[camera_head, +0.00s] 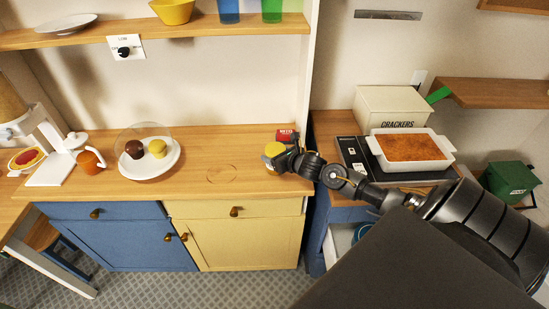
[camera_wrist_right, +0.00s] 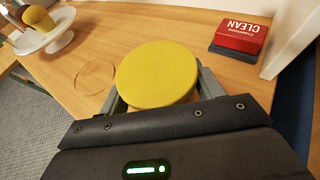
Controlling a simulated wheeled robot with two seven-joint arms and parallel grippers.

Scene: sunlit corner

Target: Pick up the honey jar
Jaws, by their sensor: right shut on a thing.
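The honey jar shows as a round yellow lid (camera_wrist_right: 157,75) in the right wrist view, seen from above; its body is hidden below. In the head view the yellow lid (camera_head: 274,149) is at the right end of the wooden counter. My right gripper (camera_head: 279,157) reaches in from the right and is shut on the jar. In the wrist view its fingers (camera_wrist_right: 157,92) lie on both sides of the lid. I cannot tell whether the jar touches the counter. My left gripper is not in view.
A red box (camera_wrist_right: 242,37) lies on a dark block beside the jar, near the white wall panel. A cake stand (camera_head: 150,160) with two cupcakes is further left. A faint ring (camera_head: 221,174) marks the clear counter between. A baking dish (camera_head: 411,150) stands right.

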